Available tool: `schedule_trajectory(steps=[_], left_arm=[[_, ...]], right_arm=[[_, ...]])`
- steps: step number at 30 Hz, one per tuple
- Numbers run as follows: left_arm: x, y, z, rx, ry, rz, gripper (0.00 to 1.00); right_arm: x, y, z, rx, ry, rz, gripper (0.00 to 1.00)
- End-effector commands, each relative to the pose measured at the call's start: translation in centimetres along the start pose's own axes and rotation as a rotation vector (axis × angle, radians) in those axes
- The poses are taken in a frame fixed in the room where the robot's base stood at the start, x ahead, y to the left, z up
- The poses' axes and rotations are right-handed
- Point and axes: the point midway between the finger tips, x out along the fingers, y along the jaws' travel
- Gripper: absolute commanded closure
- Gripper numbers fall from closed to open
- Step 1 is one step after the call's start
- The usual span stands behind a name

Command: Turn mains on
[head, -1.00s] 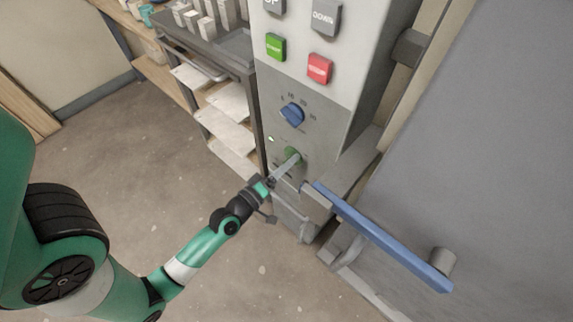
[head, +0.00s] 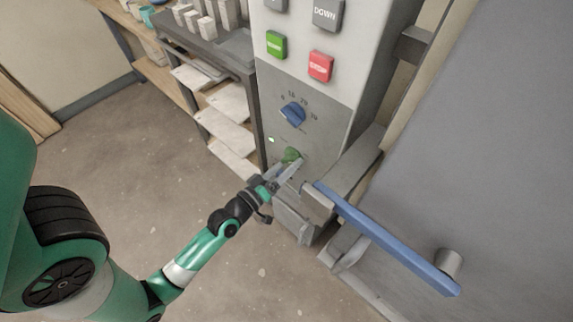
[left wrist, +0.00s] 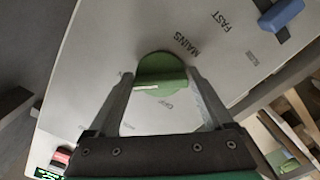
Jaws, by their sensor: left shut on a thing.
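The green mains knob (head: 291,155) sits low on the grey front of the control panel. It also shows in the left wrist view (left wrist: 160,72), with the word MAINS printed beside it and a white line on its grip bar. My left gripper (head: 291,164) is shut on this knob, one finger at each end of the grip bar in the wrist view (left wrist: 162,80). Small labels near the knob are too small to read surely. My right gripper is in neither view.
A blue dial (head: 292,113) is above the knob, with green (head: 276,44) and red (head: 320,66) buttons higher up. A long blue handle (head: 385,238) juts out at the right. A shelf rack (head: 222,104) stands at the left. The floor (head: 120,140) is clear.

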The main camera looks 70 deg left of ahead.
Motion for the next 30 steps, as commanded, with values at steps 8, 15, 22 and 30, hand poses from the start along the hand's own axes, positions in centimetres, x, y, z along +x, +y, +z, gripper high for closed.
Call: schedule_trajectory(steps=[8, 15, 22, 30], left_arm=[[0.0, 0.0, 0.0, 0.003, 0.0, 0.0, 0.0], [-0.6, -0.1, 0.1, 0.001, -0.001, -0.001, 0.0], [-5.2, -0.6, 0.6, 0.001, -0.001, -0.004, 0.0], [-10.6, -0.6, 0.5, 0.001, 0.002, -0.003, 0.0]], right_arm=[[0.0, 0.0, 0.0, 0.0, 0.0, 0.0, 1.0], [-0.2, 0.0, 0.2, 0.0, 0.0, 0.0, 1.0], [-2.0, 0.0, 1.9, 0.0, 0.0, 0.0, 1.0], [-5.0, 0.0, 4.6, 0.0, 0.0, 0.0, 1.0]])
